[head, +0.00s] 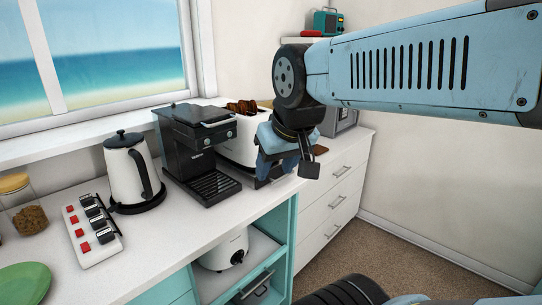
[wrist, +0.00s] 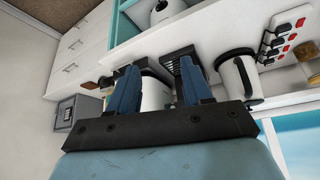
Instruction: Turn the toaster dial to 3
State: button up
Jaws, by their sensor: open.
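The white toaster (head: 238,146) stands on the counter right of the black coffee machine, with browned toast in its top. My gripper (head: 284,174) hangs in front of it at the counter's front edge and hides much of its front and right side. In the wrist view the toaster (wrist: 156,93) shows between the two blue fingers of my gripper (wrist: 158,67). The fingers are apart with nothing held between them. I cannot make out the toaster's dial or its setting in either view. I cannot tell whether the fingers touch the toaster.
The black coffee machine (head: 196,152) stands close left of the toaster. Further left are a white kettle (head: 126,168), a power strip (head: 90,230) and a green plate (head: 24,284). A grey appliance (head: 346,118) is behind my gripper. A white pot (head: 222,252) sits on the shelf below.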

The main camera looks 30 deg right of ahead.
jog(key=w+d+f+n+t+h, duration=0.1)
jog(key=w+d+f+n+t, duration=0.25)
jog(key=w+d, duration=0.75)
jog(key=w+d+f+n+t+h, duration=0.15)
jog(key=w+d+t, duration=0.25)
jog(key=w+d, duration=0.7)
notch_tip(320, 180, down, 8)
jog(key=n+y, duration=0.5)
jog(key=y, duration=0.1)
jog(key=shift+t, duration=0.25)
jog(key=x, duration=1.2)
jog(key=shift+w+d, duration=0.2)
jog(key=shift+w, duration=0.05)
grip_shut()
